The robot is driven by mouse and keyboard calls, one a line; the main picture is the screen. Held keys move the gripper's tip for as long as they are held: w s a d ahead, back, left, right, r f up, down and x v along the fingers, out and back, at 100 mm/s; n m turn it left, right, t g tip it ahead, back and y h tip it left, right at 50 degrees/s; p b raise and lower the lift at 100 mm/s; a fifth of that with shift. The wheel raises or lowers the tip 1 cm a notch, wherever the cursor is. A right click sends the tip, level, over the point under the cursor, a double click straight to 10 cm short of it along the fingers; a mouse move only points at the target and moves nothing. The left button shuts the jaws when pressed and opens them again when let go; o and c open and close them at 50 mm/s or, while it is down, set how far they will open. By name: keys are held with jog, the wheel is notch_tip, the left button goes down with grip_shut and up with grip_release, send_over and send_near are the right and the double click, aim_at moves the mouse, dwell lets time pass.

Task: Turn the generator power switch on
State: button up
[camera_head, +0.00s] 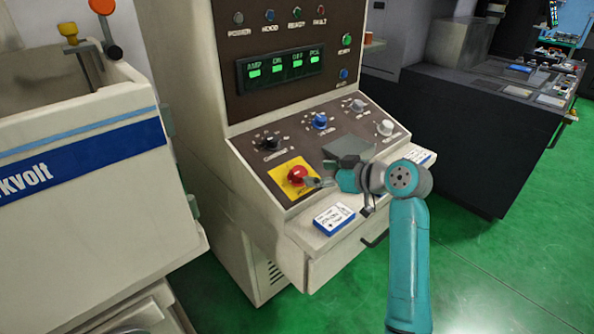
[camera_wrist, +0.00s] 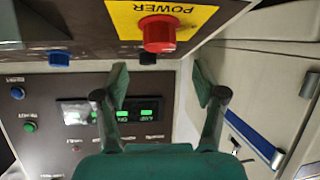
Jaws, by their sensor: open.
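The generator power switch is a red knob (camera_head: 297,174) on a yellow plate (camera_head: 283,184), at the left of the sloping control panel. In the wrist view the red knob (camera_wrist: 158,33) shows upside down under the word POWER, on its yellow plate (camera_wrist: 195,17). My gripper (camera_head: 313,182) is just right of the knob in the head view, with its fingers pointing towards it. In the wrist view my gripper (camera_wrist: 160,82) is open and empty. The knob appears beyond the fingertips, roughly midway between them. I cannot tell whether a finger touches it.
A black dial (camera_head: 267,143), a blue dial (camera_head: 320,121) and pale dials (camera_head: 385,127) sit behind the switch. A grey block (camera_head: 349,146) is on the panel. A blue-edged card (camera_head: 334,218) lies on the ledge in front. A cream tank (camera_head: 90,145) stands left. Green floor is open at right.

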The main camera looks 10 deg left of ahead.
aim_at(301, 172)
jog(key=x, duration=0.8)
jog(key=shift+s, duration=0.1)
jog(key=c, duration=1.2)
